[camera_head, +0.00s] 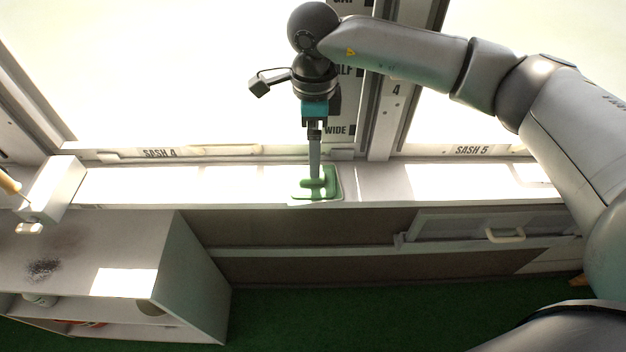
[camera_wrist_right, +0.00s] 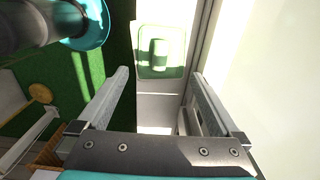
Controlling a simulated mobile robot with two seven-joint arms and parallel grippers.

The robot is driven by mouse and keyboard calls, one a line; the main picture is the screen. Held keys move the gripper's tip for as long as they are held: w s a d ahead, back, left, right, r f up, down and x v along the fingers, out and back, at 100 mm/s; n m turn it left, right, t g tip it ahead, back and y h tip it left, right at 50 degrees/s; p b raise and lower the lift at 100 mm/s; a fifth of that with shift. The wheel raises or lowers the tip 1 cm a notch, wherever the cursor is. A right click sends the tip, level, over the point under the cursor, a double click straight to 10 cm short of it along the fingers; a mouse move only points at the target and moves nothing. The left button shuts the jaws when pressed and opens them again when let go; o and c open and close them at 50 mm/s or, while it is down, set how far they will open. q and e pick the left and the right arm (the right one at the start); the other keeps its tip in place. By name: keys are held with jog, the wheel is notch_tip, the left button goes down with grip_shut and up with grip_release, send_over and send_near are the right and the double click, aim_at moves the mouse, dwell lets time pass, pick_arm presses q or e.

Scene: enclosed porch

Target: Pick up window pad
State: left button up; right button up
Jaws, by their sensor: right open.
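The window pad (camera_head: 328,184) is a green pad with a raised rounded green handle. It lies on the white window sill (camera_head: 240,186), below the post between two windows. My right gripper (camera_head: 314,176) points down over the pad in the head view, and its finger overlaps the pad's handle there. In the right wrist view, the pad (camera_wrist_right: 172,67) and its upright handle lie ahead of the gripper (camera_wrist_right: 158,76). The two fingers are spread apart with nothing between them. I cannot tell whether a finger touches the pad. My left gripper is not in view.
A white shelf unit (camera_head: 190,270) stands below the sill at the left. A white block (camera_head: 52,188) sits at the sill's left end. A panel with a pale handle (camera_head: 505,236) is below the sill at the right. Window frames rise behind; the green floor (camera_head: 400,310) looks clear.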

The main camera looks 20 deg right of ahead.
notch_tip(320, 180, down, 3)
jog(key=shift+r, duration=0.1)
jog(key=f, duration=0.5)
jog(key=shift+s+d+f+b, duration=0.1)
jog(key=shift+d+b, duration=0.15)
jog(key=shift+b, duration=0.1)
jog(key=c, duration=1.2)
jog(key=shift+c, duration=0.2)
